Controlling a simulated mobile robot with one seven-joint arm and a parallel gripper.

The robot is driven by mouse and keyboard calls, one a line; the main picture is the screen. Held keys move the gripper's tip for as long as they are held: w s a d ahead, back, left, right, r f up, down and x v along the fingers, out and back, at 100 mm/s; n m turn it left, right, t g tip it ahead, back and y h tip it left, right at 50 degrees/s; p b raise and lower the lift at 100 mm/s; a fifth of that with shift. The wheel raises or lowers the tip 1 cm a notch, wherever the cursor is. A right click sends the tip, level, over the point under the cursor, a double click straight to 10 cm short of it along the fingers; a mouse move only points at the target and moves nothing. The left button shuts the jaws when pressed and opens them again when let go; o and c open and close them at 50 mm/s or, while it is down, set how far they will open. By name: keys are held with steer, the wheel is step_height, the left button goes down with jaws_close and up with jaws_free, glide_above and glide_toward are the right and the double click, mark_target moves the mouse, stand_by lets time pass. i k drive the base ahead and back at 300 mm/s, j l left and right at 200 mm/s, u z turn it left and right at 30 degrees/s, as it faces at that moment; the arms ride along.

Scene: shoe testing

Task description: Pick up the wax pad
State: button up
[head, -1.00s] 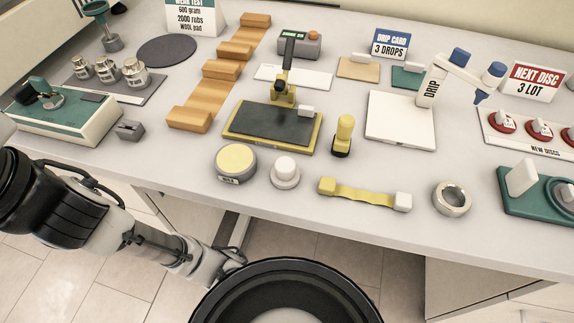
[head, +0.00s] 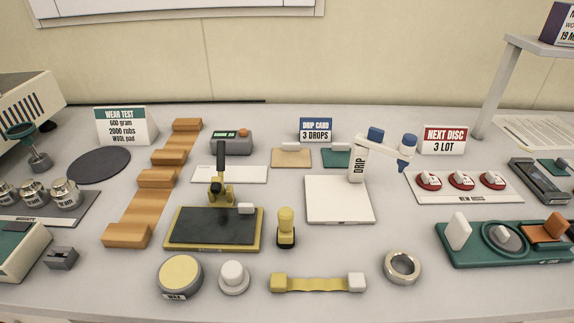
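A round grey tin (head: 180,274) with a pale yellow top and a label that seems to read WAX stands near the front edge of the table, left of centre. Just right of it is a small round white pad with a knob (head: 233,276). I cannot tell for certain which of these two is the wax pad. Both rest on the table and stand slightly apart. My gripper is not in this view.
A dark plate in a yellow frame (head: 212,240) lies behind the tin. A yellow-knobbed tool (head: 286,228), a yellow strip with end blocks (head: 318,284) and a metal ring (head: 402,267) are to the right. A small grey block (head: 61,258) is to the left.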

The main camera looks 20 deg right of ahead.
mark_target(234, 279)
steer(key=k, duration=0.3)
steer(key=k+z, duration=0.2)
steer(key=z, duration=0.15)
steer(key=k+z, duration=0.15)
steer(key=z, duration=0.2)
steer(key=j+z, duration=0.15)
steer(key=z, duration=0.3)
steer(key=j+z, duration=0.2)
steer(key=z, duration=0.3)
steer(key=k+j, duration=0.1)
steer(key=j, duration=0.35)
steer(key=k+j, duration=0.15)
steer(key=j, duration=0.35)
steer(key=k+j, duration=0.1)
steer(key=j, duration=0.35)
